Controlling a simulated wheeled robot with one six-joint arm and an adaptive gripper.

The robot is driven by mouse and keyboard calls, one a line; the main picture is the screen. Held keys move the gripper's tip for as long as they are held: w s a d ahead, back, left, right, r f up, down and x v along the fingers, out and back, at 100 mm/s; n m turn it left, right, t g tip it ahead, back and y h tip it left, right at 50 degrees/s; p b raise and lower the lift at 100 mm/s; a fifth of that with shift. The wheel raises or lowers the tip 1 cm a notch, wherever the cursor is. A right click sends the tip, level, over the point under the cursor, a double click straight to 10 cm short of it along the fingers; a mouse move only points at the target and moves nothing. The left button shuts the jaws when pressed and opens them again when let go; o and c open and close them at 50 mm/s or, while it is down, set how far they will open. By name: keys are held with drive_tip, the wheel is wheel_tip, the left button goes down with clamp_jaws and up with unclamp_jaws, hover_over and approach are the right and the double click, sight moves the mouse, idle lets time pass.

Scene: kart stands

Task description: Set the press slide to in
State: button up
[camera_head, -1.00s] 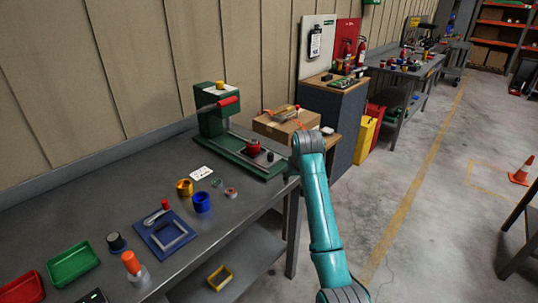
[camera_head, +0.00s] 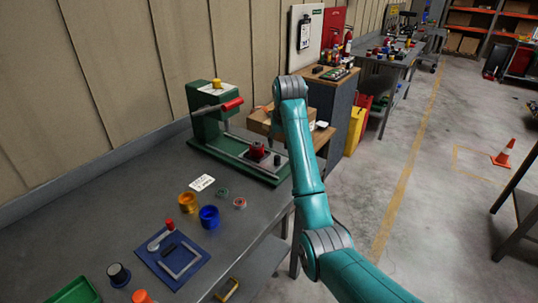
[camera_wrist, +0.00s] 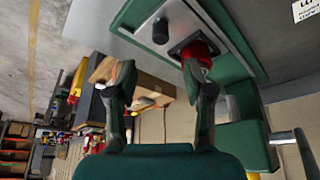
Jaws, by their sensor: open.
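The green press (camera_head: 207,128) stands at the far end of the grey bench, with a red-gripped lever (camera_head: 232,104) and a yellow knob on top. On its low green base sits a red round piece (camera_head: 257,150) on a dark square block, with a black knob (camera_head: 277,159) to its right. In the wrist view, the red piece (camera_wrist: 197,52) and black knob (camera_wrist: 160,31) show beyond my gripper (camera_wrist: 162,88). My gripper is open and empty, and the right finger overlaps the red piece in the picture. I cannot tell whether it touches. In the head view my gripper is hidden.
A cardboard box (camera_head: 262,124) stands just behind the press base. An orange cup (camera_head: 188,202), a blue cup (camera_head: 209,217), small rings and a blue tray (camera_head: 192,272) occupy the nearer bench. A white card (camera_head: 202,183) lies in front of the press.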

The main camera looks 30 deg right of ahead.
sight(277, 156)
drive_tip(key=x, duration=1)
drive_tip(key=shift+w+f, duration=0.1)
drive_tip(key=shift+f, duration=0.25)
clamp_jaws()
